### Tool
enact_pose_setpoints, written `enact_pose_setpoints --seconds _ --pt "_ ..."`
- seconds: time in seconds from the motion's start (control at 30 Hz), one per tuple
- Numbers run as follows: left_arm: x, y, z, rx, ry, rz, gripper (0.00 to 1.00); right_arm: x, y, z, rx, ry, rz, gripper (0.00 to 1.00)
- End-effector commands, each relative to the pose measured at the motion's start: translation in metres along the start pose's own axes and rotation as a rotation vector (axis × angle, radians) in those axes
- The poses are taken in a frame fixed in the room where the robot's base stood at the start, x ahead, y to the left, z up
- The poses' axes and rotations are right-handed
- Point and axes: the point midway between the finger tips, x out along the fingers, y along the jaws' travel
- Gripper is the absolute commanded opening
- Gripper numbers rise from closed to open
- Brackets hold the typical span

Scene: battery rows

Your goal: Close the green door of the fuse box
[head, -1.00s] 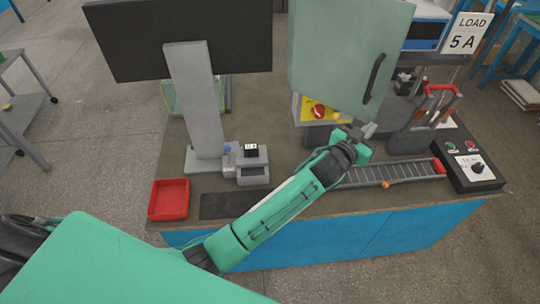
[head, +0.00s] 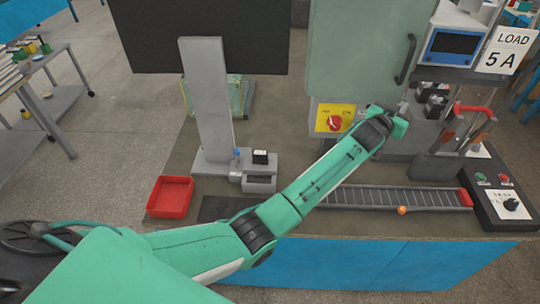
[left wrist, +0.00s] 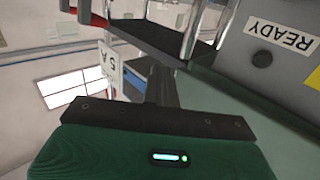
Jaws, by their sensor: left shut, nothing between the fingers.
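The pale green door (head: 358,50) of the fuse box stands upright at the upper middle of the head view, cut off by the top edge. Its dark bar handle (head: 405,60) is on its right side. My left gripper (head: 403,107) is shut and empty, just below the door's lower right corner and the handle. I cannot tell whether it touches the door. In the left wrist view, a pale green surface (left wrist: 225,95) lies beside a grey panel marked READY (left wrist: 260,30). How far the door is open is unclear. My right gripper is not in view.
A yellow plate with a red rotary switch (head: 335,121) is below the door. A grey stand with red handles (head: 470,120) is to the right.

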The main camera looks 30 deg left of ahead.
Motion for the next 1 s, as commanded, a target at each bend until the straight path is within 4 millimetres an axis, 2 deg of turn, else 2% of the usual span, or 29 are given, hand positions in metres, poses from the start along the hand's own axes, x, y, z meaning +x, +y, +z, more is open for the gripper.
enact_pose_setpoints --seconds 0.1,0.3,1.0 --pt "0.011 -0.008 0.001 0.001 0.000 -0.001 0.00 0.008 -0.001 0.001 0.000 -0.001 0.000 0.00" --pt "0.020 -0.015 0.001 0.000 0.000 -0.001 0.00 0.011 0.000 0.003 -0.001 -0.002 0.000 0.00" --pt "0.022 -0.016 0.000 0.000 0.000 0.000 0.00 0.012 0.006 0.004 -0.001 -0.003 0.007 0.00"
